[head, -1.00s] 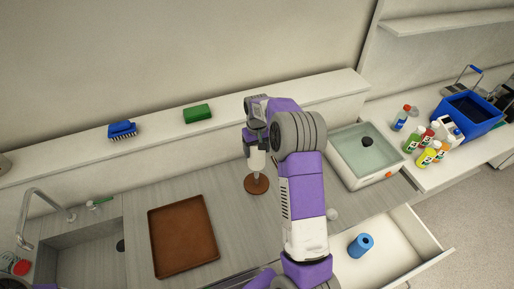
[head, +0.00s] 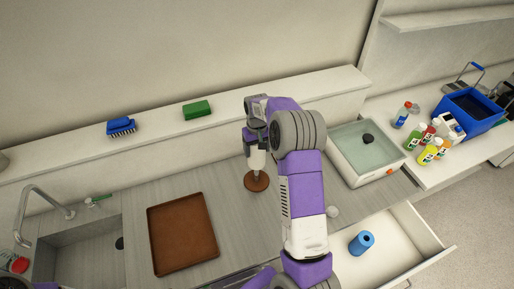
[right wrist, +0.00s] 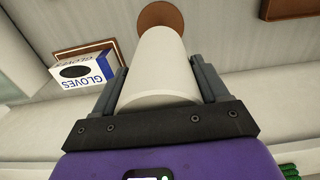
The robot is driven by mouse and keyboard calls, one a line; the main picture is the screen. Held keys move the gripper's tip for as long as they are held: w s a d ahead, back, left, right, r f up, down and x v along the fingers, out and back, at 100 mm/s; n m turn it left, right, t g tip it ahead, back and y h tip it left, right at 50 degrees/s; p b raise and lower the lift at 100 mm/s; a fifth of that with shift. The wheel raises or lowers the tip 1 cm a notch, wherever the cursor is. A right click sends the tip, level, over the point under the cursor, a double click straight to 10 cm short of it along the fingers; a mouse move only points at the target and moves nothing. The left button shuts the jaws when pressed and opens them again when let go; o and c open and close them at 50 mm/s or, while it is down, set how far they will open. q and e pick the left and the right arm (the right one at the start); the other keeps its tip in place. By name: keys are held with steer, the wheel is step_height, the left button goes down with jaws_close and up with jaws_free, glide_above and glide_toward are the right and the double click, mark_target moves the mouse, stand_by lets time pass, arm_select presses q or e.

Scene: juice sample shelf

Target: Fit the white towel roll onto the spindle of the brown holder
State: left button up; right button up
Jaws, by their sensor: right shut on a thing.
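The white towel roll (head: 257,160) is upright between the fingers of my right gripper (head: 257,142), just above the round base of the brown holder (head: 256,182). A short thin stretch shows between the roll's lower end and the base. How far the spindle runs inside the roll is hidden. In the right wrist view, the white roll (right wrist: 163,70) fills the space between both dark fingers of my gripper (right wrist: 165,85). The brown disc of the holder (right wrist: 165,18) shows beyond the roll's far end, roughly in line with it. My left gripper is not in view.
A brown tray (head: 182,270) lies left of the holder, beside the sink (head: 75,250). A white-rimmed basin (head: 350,180) stands to the right. An open drawer (head: 400,262) holds a blue roll (head: 361,243). A gloves box (right wrist: 82,72) shows in the right wrist view.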

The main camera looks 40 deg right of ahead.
mark_target(257, 155)
steer(key=shift+f+b, duration=4.25)
steer(key=shift+f, duration=1.75)
stand_by(0.5)
steer(key=o, duration=1.2)
steer(key=shift+r, duration=0.15)
step_height(257, 155, up, 7)
steer(key=shift+r, duration=0.2)
